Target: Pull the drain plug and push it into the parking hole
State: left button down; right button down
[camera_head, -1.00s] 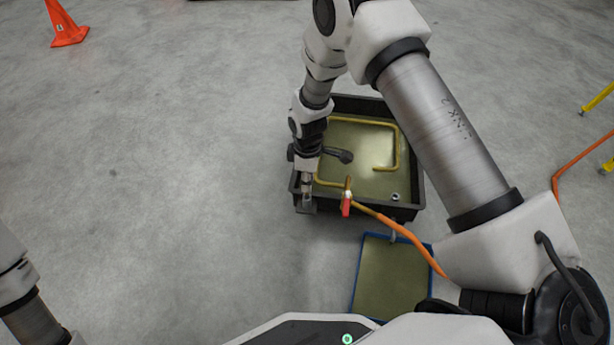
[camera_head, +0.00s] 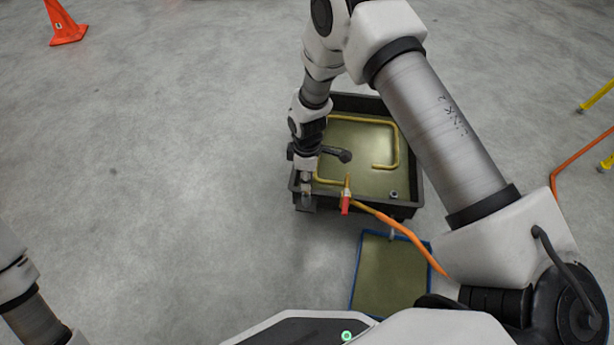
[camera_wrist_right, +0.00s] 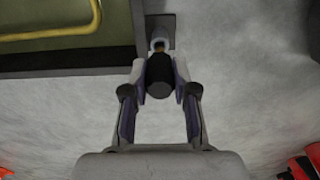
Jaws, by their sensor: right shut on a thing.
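My right gripper (camera_head: 306,196) is at the near left corner of the black tray (camera_head: 408,207), just outside its wall. In the right wrist view, the gripper (camera_wrist_right: 160,72) is shut on the black grip of the drain plug (camera_wrist_right: 159,80). I cannot tell how deep the plug sits in this ring, which looks like the parking hole. A small grey fitting (camera_head: 393,195) is in the tray's near right corner. My left gripper is out of view.
A brass pipe (camera_head: 398,140) bends round inside the tray. A red valve handle (camera_head: 345,204) and an orange hose (camera_head: 405,233) are at its near edge. A blue-rimmed pan (camera_head: 354,275) lies in front. The floor to the left is clear, with an orange cone (camera_head: 68,33) far off.

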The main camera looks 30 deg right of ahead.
dwell(0.3)
jog(key=shift+f+b, duration=0.45)
jog(key=shift+f, duration=0.75)
jog(key=shift+p, duration=0.4)
jog(key=shift+f+b, duration=0.4)
jog(key=shift+f, duration=0.35)
dwell(0.4)
jog(key=c, duration=0.8)
grip_release()
